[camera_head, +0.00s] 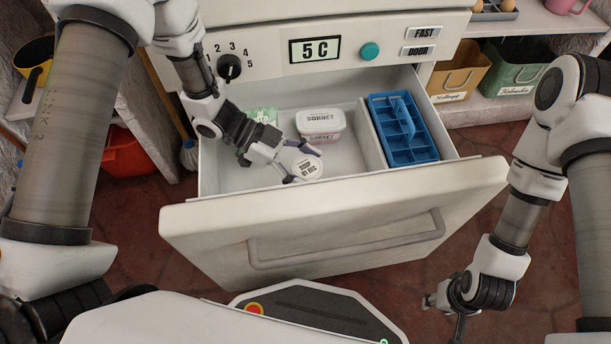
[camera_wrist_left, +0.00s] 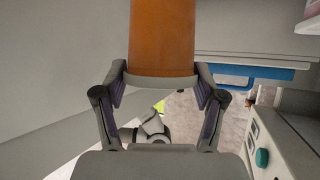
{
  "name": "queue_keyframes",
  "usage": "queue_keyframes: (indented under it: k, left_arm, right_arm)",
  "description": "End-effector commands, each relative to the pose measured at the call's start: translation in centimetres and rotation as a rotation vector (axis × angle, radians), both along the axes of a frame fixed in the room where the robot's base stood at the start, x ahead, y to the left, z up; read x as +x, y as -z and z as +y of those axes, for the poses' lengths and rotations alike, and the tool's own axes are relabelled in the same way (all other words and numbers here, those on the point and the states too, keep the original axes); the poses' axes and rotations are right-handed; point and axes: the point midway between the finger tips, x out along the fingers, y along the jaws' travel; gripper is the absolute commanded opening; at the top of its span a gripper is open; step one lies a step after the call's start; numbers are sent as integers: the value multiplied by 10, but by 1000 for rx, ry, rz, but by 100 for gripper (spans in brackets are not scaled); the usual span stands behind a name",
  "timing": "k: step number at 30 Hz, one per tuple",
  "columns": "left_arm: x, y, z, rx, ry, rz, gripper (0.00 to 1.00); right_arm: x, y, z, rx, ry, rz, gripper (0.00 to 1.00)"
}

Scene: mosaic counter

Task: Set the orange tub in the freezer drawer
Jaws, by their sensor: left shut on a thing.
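The orange tub (camera_wrist_left: 162,38) shows its orange side and a pale lid rim in the left wrist view. In the head view only its round white lid (camera_head: 308,168), lettered "SOUP 01 DEC", shows clearly. My left gripper (camera_head: 294,167) is shut on it, with one finger on each side. Tub and gripper are over the front middle of the pulled-out freezer drawer (camera_head: 250,180), behind its front panel. I cannot tell whether the tub touches the drawer floor. My right gripper (camera_head: 455,312) hangs outside, right of the drawer handle; its finger opening is unclear.
A white sorbet tub (camera_head: 320,122) stands behind the held tub, and a green-and-white pack (camera_head: 262,116) lies at the back left. A divider sets off the right section with a blue compartment tray (camera_head: 404,130). The drawer floor at left is bare.

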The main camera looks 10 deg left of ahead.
Motion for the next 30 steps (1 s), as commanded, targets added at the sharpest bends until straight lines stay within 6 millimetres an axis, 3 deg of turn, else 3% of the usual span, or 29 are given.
queue_keyframes:
  k: [1, 4, 26, 27, 28, 30]
  left_arm:
    - [0, 15, 0, 0, 0, 2, 28]
    - [0, 28, 0, 0, 0, 1, 28]
    - [0, 38, 0, 0, 0, 1, 28]
    - [0, 39, 0, 0, 0, 1, 84]
    - [0, 39, 0, 0, 0, 1, 95]
    - [0, 39, 0, 0, 0, 1, 95]
  right_arm:
    - [0, 9, 0, 0, 0, 0, 40]
    - [0, 15, 0, 0, 0, 0, 40]
    - [0, 14, 0, 0, 0, 0, 40]
    - [0, 14, 0, 0, 0, 0, 40]
    - [0, 14, 0, 0, 0, 0, 40]
    - [0, 14, 0, 0, 0, 0, 40]
